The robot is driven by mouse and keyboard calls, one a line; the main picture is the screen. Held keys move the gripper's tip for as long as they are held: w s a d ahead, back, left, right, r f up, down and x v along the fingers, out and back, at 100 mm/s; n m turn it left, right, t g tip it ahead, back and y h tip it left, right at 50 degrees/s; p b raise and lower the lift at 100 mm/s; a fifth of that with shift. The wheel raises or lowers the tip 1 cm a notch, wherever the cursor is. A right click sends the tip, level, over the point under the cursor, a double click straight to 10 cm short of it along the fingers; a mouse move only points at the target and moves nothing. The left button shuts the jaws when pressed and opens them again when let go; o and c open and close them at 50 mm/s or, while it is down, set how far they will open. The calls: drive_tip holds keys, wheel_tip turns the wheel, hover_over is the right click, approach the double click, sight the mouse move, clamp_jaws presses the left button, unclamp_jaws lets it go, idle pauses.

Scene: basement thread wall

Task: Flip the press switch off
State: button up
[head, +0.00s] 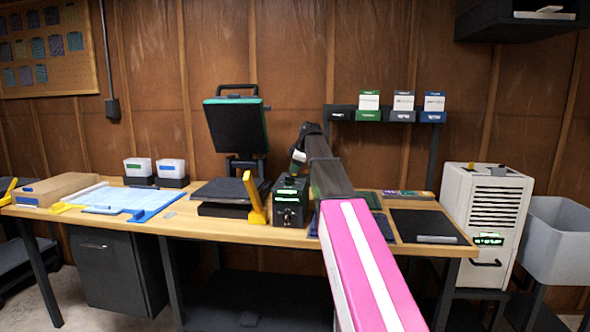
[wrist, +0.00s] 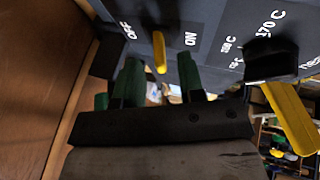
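The press's dark control box (head: 291,202) stands on the workbench with a lit green display. In the wrist view its face (wrist: 215,15) carries the white labels OFF, ON and 170 C. A small yellow switch lever (wrist: 158,48) sticks out between OFF and ON; I cannot tell which way it is set. My gripper (wrist: 159,68) is open, its two green fingers apart on either side of the lever's tip; contact is not clear. In the head view my gripper (head: 298,157) is above the box, partly hidden by my arm. The heat press (head: 236,127) stands open behind.
A yellow press handle (head: 254,197) stands left of the box; a yellow bar (wrist: 291,117) and a black knob (wrist: 272,60) show at right in the wrist view. A wooden wall (head: 300,60) is close behind. A shelf (head: 385,115) holds several small boxes.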

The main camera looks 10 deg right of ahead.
drive_tip(key=shift+w+a+f, duration=0.15)
drive_tip(key=shift+w+f, duration=0.1)
drive_tip(key=shift+f, duration=0.25)
clamp_jaws()
